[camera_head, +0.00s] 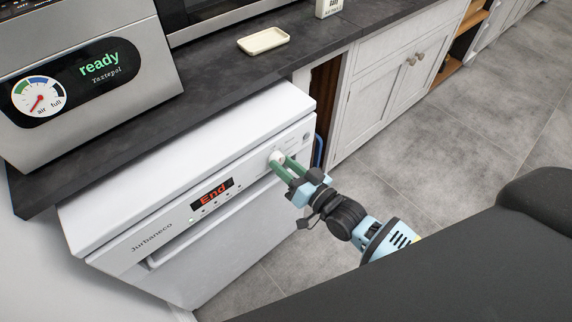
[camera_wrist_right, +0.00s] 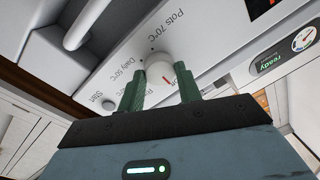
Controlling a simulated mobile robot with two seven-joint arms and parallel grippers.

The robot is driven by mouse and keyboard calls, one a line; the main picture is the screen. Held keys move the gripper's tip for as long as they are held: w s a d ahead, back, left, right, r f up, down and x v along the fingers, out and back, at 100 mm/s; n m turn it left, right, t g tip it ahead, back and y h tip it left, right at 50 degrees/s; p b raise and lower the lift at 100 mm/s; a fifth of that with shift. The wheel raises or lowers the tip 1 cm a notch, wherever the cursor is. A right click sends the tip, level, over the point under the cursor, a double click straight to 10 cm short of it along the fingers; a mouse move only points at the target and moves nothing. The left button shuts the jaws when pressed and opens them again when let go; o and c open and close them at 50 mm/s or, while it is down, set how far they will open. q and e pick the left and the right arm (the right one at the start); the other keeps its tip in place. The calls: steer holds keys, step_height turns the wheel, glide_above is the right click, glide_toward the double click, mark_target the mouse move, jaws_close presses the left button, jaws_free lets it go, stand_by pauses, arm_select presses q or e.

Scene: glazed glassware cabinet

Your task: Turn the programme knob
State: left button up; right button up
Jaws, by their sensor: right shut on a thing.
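The white round programme knob (camera_head: 277,156) is on the front panel of the white dishwasher (camera_head: 160,205), at the panel's right part. My right gripper (camera_head: 282,163) is shut on the knob, its green fingers on either side of it. In the right wrist view the knob (camera_wrist_right: 157,70) shows between the fingers, with a red pointer line on its face. Printed labels around it include "Pots 70°C" and "Daily 50°C"; another is partly hidden by the fingers. The dishwasher display (camera_head: 212,193) reads "End" in red. My left gripper is not in view.
A dark worktop (camera_head: 215,80) runs above the dishwasher, with a cream dish (camera_head: 263,41) on it. A steel appliance (camera_head: 90,75) with a "ready" display stands at left. White cupboards (camera_head: 385,85) lie to the right. Grey floor tiles (camera_head: 440,140) are clear.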

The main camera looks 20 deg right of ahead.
stand_by(0.4)
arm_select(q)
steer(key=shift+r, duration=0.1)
arm_select(e)
steer(key=o, duration=1)
steer(key=shift+v, duration=3.95)
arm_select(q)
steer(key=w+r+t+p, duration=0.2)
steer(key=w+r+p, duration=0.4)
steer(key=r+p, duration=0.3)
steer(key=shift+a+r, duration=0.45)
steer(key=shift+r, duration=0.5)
arm_select(e)
steer(key=s+f+n+g+h, duration=0.1)
steer(key=s+g, duration=0.1)
steer(key=s, duration=0.7)
steer(key=s+f+g+h, duration=0.2)
steer(key=s+g, duration=0.1)
steer(key=s, duration=0.6)
steer(key=s+d+f+n+g+h, duration=0.1)
steer(key=s+f+g+h, duration=0.1)
steer(key=s, duration=0.8)
steer(key=shift+s+f+n+g, duration=0.1)
steer(key=shift+f+n+g, duration=0.15)
steer(key=shift+g, duration=0.25)
